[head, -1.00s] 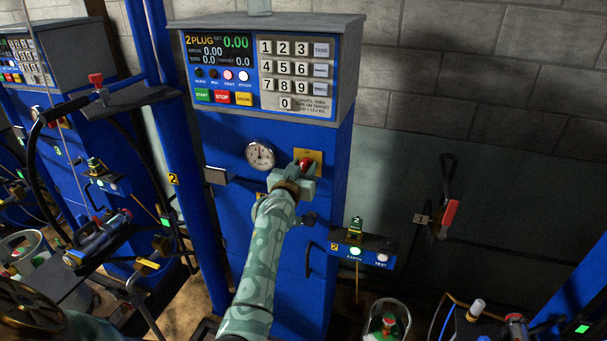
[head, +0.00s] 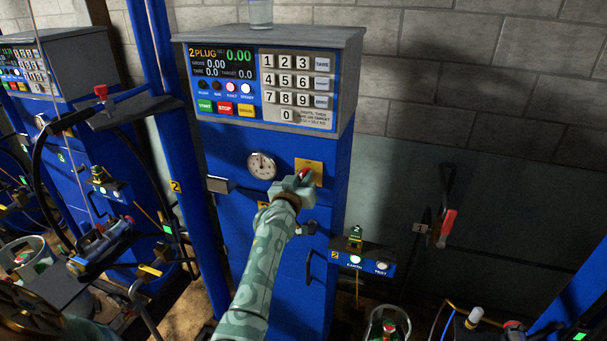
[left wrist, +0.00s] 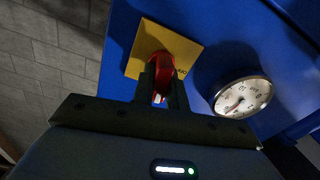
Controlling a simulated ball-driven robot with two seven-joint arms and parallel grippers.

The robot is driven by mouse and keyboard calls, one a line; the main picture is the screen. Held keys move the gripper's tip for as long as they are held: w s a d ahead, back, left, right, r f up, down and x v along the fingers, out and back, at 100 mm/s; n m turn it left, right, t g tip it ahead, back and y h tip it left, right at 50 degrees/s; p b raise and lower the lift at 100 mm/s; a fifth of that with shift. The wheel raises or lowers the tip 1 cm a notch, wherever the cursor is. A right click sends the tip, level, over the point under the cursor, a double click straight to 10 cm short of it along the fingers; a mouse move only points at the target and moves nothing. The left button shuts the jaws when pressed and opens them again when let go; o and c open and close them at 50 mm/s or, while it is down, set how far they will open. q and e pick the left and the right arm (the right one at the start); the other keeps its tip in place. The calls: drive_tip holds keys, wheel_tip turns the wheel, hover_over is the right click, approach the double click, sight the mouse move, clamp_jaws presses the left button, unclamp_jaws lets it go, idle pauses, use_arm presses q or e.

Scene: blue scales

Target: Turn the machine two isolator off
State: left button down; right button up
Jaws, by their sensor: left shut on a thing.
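The machine two isolator (head: 305,173) is a red rotary knob on a yellow plate (head: 314,167), on the blue front of the machine marked 2, right of the round gauge. In the left wrist view the red knob (left wrist: 166,60) sits between my fingers on the yellow plate (left wrist: 140,50). My left gripper (head: 298,182) is shut on the knob; it also shows in the left wrist view (left wrist: 161,84). The gripper hides much of the knob in the head view, and its exact turn is hard to tell. My right gripper is not in view.
A round white gauge (head: 262,165) is just left of the isolator. The display and keypad (head: 268,82) are above. An earth and test box (head: 362,256) stands out at lower right. A red-handled lever (head: 447,225) hangs on the wall further right.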

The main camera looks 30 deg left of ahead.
use_arm(q)
drive_tip(key=n+p, duration=0.2)
drive_tip(key=n, duration=0.1)
drive_tip(key=shift+a+n+p, duration=0.1)
drive_tip(key=shift+n+p, duration=0.2)
drive_tip(key=n+p, duration=0.2)
drive_tip(key=n, duration=0.2)
drive_tip(key=shift+a+f+n, duration=0.1)
drive_tip(key=shift+f+n, duration=0.05)
drive_tip(key=shift+n, duration=0.15)
drive_tip(key=n, duration=0.3)
drive_tip(key=shift+s+f+n+p, duration=0.1)
drive_tip(key=shift+f+n+p, duration=0.05)
drive_tip(key=shift+n+p, duration=0.15)
drive_tip(key=shift+f+n, duration=0.15)
drive_tip(key=shift+n, duration=1.75)
drive_tip(key=c, duration=1.4)
unclamp_jaws()
